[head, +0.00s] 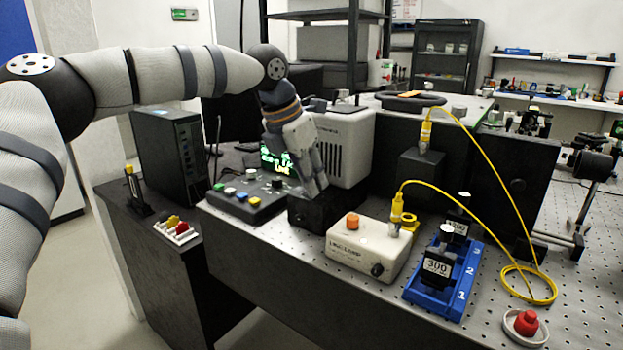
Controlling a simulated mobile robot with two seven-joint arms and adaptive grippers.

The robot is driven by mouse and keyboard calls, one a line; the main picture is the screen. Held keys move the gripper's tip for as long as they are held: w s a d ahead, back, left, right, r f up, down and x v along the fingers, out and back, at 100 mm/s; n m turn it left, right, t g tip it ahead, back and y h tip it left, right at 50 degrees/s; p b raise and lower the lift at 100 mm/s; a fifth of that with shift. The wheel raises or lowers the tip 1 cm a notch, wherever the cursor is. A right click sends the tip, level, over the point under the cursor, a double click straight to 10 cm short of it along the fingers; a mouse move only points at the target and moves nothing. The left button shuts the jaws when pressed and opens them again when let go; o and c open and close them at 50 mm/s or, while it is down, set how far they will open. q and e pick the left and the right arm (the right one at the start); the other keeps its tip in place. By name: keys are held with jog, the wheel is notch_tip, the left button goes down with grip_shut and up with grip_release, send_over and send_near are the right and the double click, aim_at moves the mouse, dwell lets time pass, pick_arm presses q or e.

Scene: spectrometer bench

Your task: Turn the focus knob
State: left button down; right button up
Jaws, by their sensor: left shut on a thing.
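My left gripper (319,190) comes down from my left arm onto the top of a black box (322,212) at the front of the beige instrument (345,145). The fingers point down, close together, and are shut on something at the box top. I take it to be the focus knob, but the fingers hide it, so its shape and any mark on it cannot be seen. My right gripper is not in view.
A control panel (245,203) with coloured buttons stands left of the gripper. The white lamp box (364,250) with its yellow fibre cable (490,165) is close on the right. Beyond are a blue holder (440,298) and a red stop button (526,322).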

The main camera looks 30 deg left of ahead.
aim_at(295, 192)
pick_arm(q)
jog(key=m, duration=0.1)
jog(key=m+g+h+b, duration=0.1)
jog(key=m, duration=0.3)
jog(key=shift+w+a+f+h+b, duration=0.2)
jog(key=shift+f+h+b, duration=0.1)
jog(key=shift+h, duration=0.1)
jog(key=m+g, duration=0.1)
jog(key=m, duration=0.1)
jog(key=m+h+b, duration=0.1)
jog(key=m, duration=0.2)
jog(key=shift+r+g+b, duration=0.15)
jog(key=shift+g+b, duration=0.15)
jog(key=shift+g, duration=0.1)
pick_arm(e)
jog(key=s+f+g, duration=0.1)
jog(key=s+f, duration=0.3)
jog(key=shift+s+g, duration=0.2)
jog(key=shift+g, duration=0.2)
pick_arm(q)
jog(key=shift+m, duration=0.3)
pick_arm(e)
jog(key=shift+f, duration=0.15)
pick_arm(q)
jog(key=c, duration=1.5)
grip_release()
jog(key=shift+r, duration=0.1)
